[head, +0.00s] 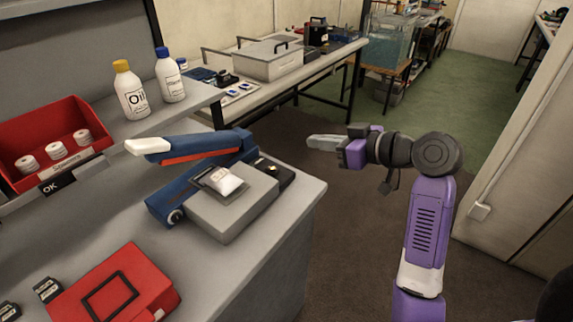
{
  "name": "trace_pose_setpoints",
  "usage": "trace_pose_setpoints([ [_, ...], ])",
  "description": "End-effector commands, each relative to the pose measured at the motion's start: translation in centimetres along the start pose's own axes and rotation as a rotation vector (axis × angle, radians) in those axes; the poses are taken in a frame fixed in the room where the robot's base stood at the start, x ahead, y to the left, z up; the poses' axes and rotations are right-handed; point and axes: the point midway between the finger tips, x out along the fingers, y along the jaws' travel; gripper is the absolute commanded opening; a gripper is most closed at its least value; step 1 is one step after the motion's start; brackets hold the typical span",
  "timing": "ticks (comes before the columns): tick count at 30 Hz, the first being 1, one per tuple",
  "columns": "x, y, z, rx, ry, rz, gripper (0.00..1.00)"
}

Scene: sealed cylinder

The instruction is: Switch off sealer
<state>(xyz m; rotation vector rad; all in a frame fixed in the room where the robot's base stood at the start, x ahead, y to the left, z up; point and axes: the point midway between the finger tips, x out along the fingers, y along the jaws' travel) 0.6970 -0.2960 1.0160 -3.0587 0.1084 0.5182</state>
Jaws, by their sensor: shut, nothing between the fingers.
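The sealer (195,150) stands on the grey workbench, a dark blue body with a raised upper arm that ends in a white handle. A round knob (176,216) sits low on the front end of its base. A small white packet (223,182) lies on a dark tray on a grey block beside the sealer. My gripper (308,141) is to the right of the bench, over the floor, pointing left toward the sealer. It is shut and empty, well apart from the sealer. I cannot tell which part is the sealer's switch.
A red bin (48,145) with white rolls and two bottles (131,90) stand on a raised shelf. A red case (115,289) lies at the bench front. A black item (273,175) sits by the bench's right edge. Floor between bench and wall is free.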

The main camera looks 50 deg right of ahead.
Motion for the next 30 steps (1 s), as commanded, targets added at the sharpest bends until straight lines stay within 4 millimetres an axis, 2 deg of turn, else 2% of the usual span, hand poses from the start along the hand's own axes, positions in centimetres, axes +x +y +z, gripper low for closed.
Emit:
trace_pose_setpoints([
  [3,0.0,-1.2,1.2,-0.029,-0.048,-0.05,0.0],
  [6,-0.1,-1.5,1.7,-0.046,-0.067,-0.064,0.0],
  [19,0.4,-1.5,1.7,-0.051,-0.067,-0.062,0.0],
  [23,1.9,-1.7,1.8,-0.051,-0.067,-0.066,0.0],
  [30,6.4,-2.0,2.1,-0.05,-0.068,-0.065,0.0],
])
